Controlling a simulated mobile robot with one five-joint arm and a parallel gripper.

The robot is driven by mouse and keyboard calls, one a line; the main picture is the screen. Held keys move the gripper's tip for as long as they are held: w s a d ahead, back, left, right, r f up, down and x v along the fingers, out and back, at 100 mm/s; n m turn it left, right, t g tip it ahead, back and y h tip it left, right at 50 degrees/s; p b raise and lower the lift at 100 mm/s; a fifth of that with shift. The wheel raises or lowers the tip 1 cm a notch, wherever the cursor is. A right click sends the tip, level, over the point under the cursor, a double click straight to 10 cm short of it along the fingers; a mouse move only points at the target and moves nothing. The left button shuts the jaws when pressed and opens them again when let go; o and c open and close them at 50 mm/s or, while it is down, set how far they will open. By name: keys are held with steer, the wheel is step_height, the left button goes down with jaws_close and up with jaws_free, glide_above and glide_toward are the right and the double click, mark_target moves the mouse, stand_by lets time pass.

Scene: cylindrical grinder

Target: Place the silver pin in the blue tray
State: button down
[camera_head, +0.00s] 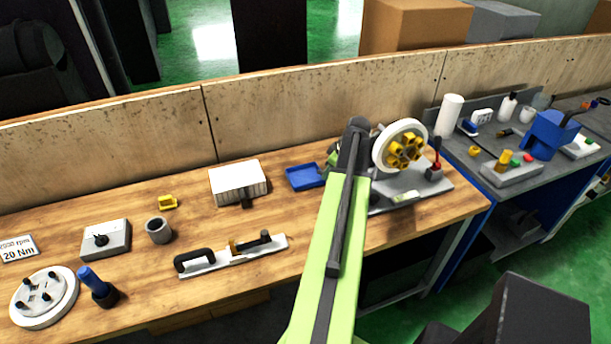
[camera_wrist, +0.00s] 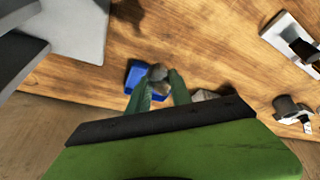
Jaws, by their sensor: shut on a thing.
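The blue tray (camera_head: 307,179) lies on the wooden bench in the head view, just left of my arm. It also shows in the wrist view (camera_wrist: 133,78), partly hidden behind my fingers. My gripper (camera_wrist: 161,80) has its two green fingers shut on a small grey, rounded piece, which looks like the silver pin (camera_wrist: 157,72). From the wrist camera, the piece overlaps the right part of the tray. I cannot tell its height above the tray. In the head view my arm hides the pin and most of the gripper.
A grey machine base with a white wheel bearing yellow parts (camera_head: 400,147) stands right of my arm. A white box (camera_head: 238,183) sits left of the tray. A fixture with a black handle (camera_head: 232,257) lies in front. A wooden back panel (camera_head: 320,105) rises behind the bench.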

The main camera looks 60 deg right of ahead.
steer(key=shift+w, duration=1)
steer(key=b, duration=0.7)
glide_toward(306, 178)
steer(key=shift+w+d+f, duration=0.1)
steer(key=shift+w+f, duration=0.55)
steer(key=shift+w, duration=0.15)
steer(key=shift+w+d+f, duration=0.1)
steer(key=shift+w, duration=0.3)
step_height(306, 178, down, 4)
steer(key=b, duration=0.4)
steer(key=shift+f, duration=0.2)
steer(key=c, duration=1.2)
jaws_free()
steer(key=shift+r, duration=0.1)
steer(key=shift+o, duration=0.2)
steer(key=shift+r, duration=0.1)
